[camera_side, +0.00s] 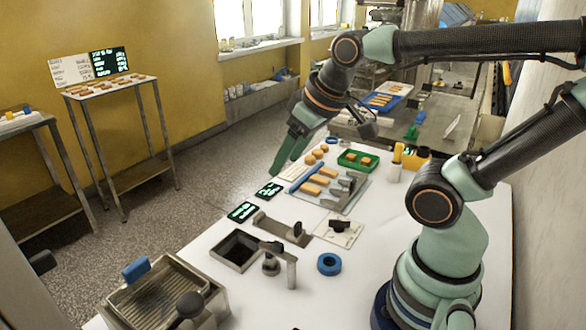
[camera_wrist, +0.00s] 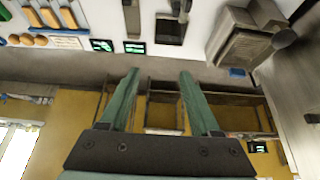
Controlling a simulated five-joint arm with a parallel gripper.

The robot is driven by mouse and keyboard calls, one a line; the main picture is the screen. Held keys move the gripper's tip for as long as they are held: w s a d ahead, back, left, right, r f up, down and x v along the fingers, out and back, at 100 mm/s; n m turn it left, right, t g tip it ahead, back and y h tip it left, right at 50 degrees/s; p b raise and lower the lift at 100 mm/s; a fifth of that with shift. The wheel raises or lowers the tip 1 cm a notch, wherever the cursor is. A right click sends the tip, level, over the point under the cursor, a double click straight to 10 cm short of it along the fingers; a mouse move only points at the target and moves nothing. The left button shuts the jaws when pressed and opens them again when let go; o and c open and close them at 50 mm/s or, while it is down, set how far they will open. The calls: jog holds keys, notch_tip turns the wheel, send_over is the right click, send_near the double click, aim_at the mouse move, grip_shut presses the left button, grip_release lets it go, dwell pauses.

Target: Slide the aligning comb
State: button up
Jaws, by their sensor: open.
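A grey mesh tray (camera_side: 337,204) lies on the white table in the side view, with several orange-brown bars (camera_side: 320,180) on it. A blue bar (camera_side: 302,178) runs along its left edge, and a grey fitting with a handle (camera_side: 347,184) sits at its right; I cannot tell for sure which is the aligning comb. The blue bar also shows in the wrist view (camera_wrist: 52,32), at top left below the bars. My gripper (camera_side: 284,166), with green fingers, is in the air left of the tray, apart from it. In the wrist view its fingers (camera_wrist: 159,73) are spread and empty.
Round brown pieces (camera_side: 316,154) and a green tray (camera_side: 360,160) lie beyond the mesh tray. Two small displays (camera_side: 243,211), a square black opening (camera_side: 236,250), a blue ring (camera_side: 329,264) and a metal basin (camera_side: 163,293) are nearer. Bare table lies right of the mesh tray.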

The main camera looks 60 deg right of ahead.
jog(key=shift+c, duration=1.3)
jog(key=m+g, duration=0.6)
jog(key=m, duration=1.2)
send_over(354, 180)
notch_tip(354, 180, down, 10)
notch_tip(354, 180, down, 12)
jog(key=shift+a+r, duration=0.1)
jog(key=shift+r, duration=0.1)
grip_shut()
